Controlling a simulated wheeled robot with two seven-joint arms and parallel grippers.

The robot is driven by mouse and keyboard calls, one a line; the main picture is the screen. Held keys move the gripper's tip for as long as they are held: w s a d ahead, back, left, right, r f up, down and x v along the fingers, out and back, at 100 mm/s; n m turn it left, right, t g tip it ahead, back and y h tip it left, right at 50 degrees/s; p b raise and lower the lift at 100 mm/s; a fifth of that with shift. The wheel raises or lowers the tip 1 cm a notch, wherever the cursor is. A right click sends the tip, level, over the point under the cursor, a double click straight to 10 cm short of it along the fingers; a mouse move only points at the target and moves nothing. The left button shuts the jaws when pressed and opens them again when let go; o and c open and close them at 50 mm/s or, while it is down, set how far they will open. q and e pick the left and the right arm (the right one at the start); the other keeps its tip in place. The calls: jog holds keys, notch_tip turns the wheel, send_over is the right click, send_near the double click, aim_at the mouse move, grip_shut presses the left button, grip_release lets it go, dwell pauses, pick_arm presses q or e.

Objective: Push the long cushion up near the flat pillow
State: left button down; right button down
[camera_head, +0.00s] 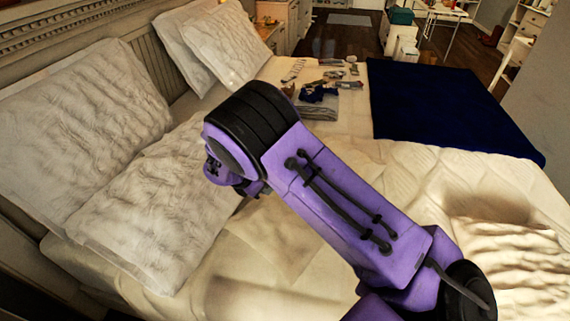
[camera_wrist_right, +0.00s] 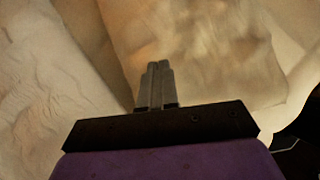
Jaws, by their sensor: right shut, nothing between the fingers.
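A pale, wrinkled flat pillow (camera_head: 165,205) lies on the bed at the left in the head view. It shows along the left of the right wrist view (camera_wrist_right: 45,110). A smooth beige piece, apparently the long cushion (camera_head: 280,240), lies just right of it, partly hidden by my right arm. It shows at the top centre of the right wrist view (camera_wrist_right: 205,45). My right gripper (camera_wrist_right: 158,70) is shut and empty, its fingertips pointing at the beige piece's near edge. I cannot tell whether they touch. The fingers are hidden in the head view. My left gripper is not in view.
Another pillow (camera_head: 75,130) leans on the headboard (camera_head: 65,30) at the left. Two pillows (camera_head: 225,45) stand farther back. Folded clothes (camera_head: 318,100) and small items lie mid-bed. A dark blue blanket (camera_head: 445,105) covers the far right. A wrinkled cloth (camera_head: 510,260) lies at the right.

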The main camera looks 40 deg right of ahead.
jog(key=shift+d, duration=0.4)
jog(key=d+p, duration=0.1)
jog(key=d, duration=0.2)
jog(key=d+p, duration=0.1)
jog(key=d, duration=0.3)
jog(key=d+p, duration=0.1)
jog(key=d, duration=0.3)
jog(key=shift+s+d, duration=0.25)
jog(key=shift+s, duration=0.1)
jog(key=shift+a+f+p, duration=0.1)
jog(key=shift+f+p, duration=0.2)
jog(key=shift+p, duration=0.45)
jog(key=shift+f+b, duration=0.45)
jog(key=shift+f, duration=0.05)
jog(key=shift+s+a, duration=0.15)
jog(key=shift+a, duration=0.05)
